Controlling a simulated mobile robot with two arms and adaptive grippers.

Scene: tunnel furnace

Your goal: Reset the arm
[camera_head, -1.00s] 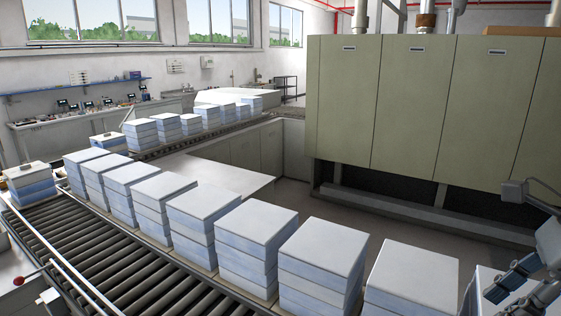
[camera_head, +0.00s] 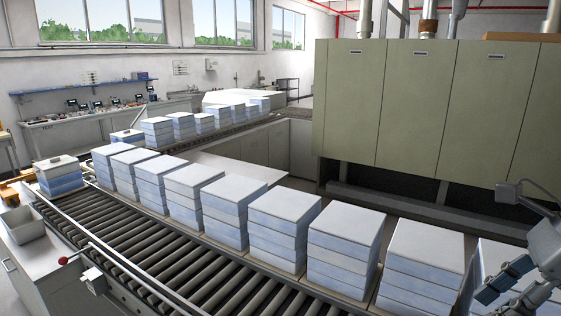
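My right arm and gripper (camera_head: 507,279) show at the lower right edge of the head view, beside the nearest stacks of boxes. Blue finger parts are visible, but the view does not show whether the gripper is open or shut. I see nothing clearly held in it. My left arm and gripper are out of view.
Stacks of white and blue boxes (camera_head: 285,217) stand in a row along a roller conveyor (camera_head: 185,266). A green furnace cabinet (camera_head: 415,110) stands behind. A grey bin (camera_head: 22,224) sits on a cabinet at left. A workbench (camera_head: 85,127) lies along the far wall.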

